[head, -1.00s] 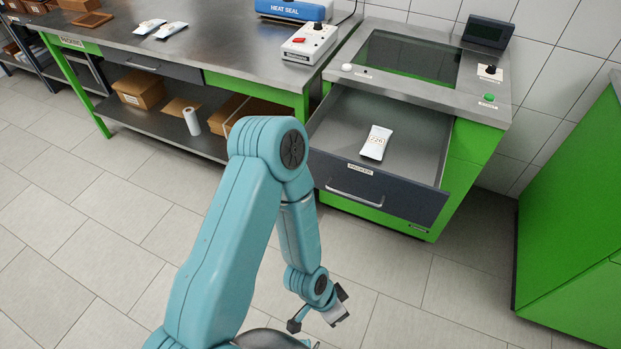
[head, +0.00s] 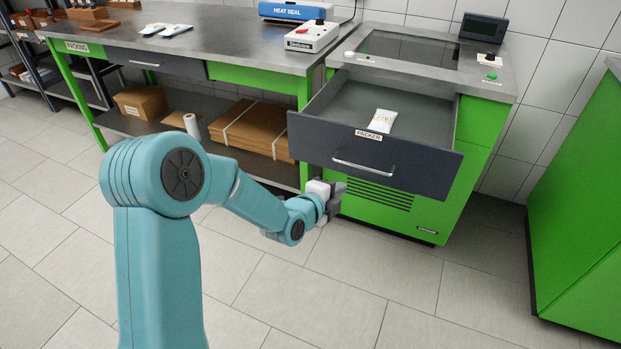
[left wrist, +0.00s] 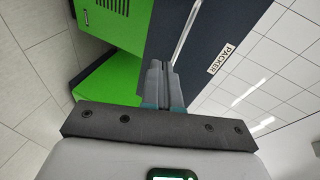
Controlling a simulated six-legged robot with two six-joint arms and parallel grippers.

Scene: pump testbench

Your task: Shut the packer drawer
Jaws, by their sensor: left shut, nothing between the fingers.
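The packer drawer (head: 375,158) is pulled out from the green packer cabinet (head: 395,213). Its dark front carries a PACKER label and a bar handle (head: 363,168). A white printed packet (head: 381,120) lies inside the drawer. My left gripper (head: 336,196) is shut and empty, just below and in front of the left part of the drawer front. In the left wrist view, the shut fingers (left wrist: 161,82) overlap the dark drawer front (left wrist: 190,45), beside the PACKER label; I cannot tell whether they touch it. My right gripper is not in view.
The packing bench (head: 190,45) stands at the left, with flat cartons (head: 255,128) on its lower shelf. A heat sealer (head: 292,11) and a control box (head: 311,37) are on top. Another green cabinet (head: 585,200) stands at the right. The floor in front is clear.

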